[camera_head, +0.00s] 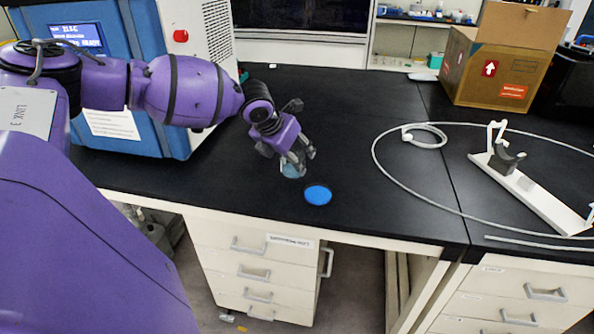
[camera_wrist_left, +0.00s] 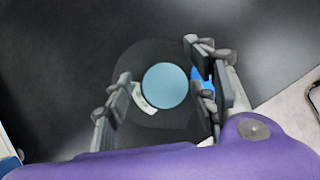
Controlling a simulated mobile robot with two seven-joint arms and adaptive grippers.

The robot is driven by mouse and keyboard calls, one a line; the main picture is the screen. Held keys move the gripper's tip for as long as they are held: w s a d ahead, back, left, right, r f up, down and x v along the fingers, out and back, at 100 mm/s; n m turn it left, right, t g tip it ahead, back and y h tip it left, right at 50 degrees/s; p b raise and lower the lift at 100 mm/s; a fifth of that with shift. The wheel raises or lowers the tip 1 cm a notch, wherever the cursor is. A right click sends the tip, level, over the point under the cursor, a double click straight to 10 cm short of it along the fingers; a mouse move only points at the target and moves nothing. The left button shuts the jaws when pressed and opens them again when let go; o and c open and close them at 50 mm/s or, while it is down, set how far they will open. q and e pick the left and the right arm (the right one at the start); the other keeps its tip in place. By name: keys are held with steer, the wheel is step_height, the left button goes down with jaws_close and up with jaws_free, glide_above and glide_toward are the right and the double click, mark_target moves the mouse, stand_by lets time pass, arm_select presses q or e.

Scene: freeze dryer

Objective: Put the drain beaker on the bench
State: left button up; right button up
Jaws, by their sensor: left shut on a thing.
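The drain beaker (camera_head: 291,171) is small and clear, with pale blue contents. My left gripper (camera_head: 298,158) is shut on it from above, over the black bench (camera_head: 240,185) near its front edge. In the left wrist view the pale blue round of the beaker (camera_wrist_left: 165,86) lies between the two fingers (camera_wrist_left: 160,95). A white label patch shows on its side by the left finger. I cannot tell whether its base touches the bench. My right gripper is not in view.
A bright blue disc (camera_head: 318,195) lies on the bench just in front and right of the beaker. A blue freeze dryer (camera_head: 180,140) stands left. A looped white tube (camera_head: 376,160), white stand (camera_head: 530,190) and cardboard box (camera_head: 470,75) are right. The bench middle is clear.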

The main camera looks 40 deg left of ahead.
arm_select(q)
steer(key=shift+w+a+f, duration=0.25)
steer(key=shift+w+f, duration=0.3)
steer(key=shift+f, duration=0.05)
steer(key=shift+w+f, duration=0.25)
steer(key=shift+f, duration=0.25)
steer(key=shift+a+f+b, duration=0.1)
steer(key=shift+f+b, duration=0.2)
steer(key=shift+f, duration=1)
steer(key=shift+f, duration=0.15)
steer(key=o, duration=1.2)
